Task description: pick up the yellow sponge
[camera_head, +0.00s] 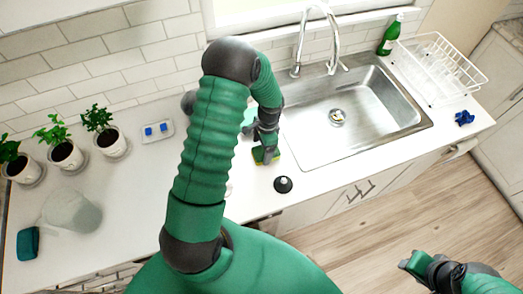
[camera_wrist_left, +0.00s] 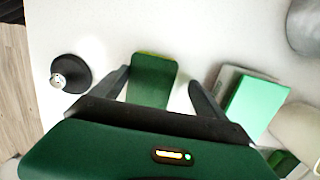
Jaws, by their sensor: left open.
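The yellow sponge (camera_head: 259,160) lies on the white counter in front of the sink's left corner, mostly hidden by my left gripper (camera_head: 266,150) in the head view. In the left wrist view the sponge (camera_wrist_left: 151,82) shows a dark green face with a thin yellow edge at its far end. My left gripper (camera_wrist_left: 158,80) is open, with one finger on each side of the sponge. Neither finger clearly touches it. My right gripper (camera_head: 416,262) is at the lower right, over the floor, far from the sponge; its jaw state is unclear.
A black round stopper (camera_head: 283,185) sits near the counter's front edge. A mint-green block (camera_wrist_left: 258,103) stands on the sponge's other side. The steel sink (camera_head: 345,115) lies to the right. Potted plants (camera_head: 110,143) stand at the left; the counter before them has free room.

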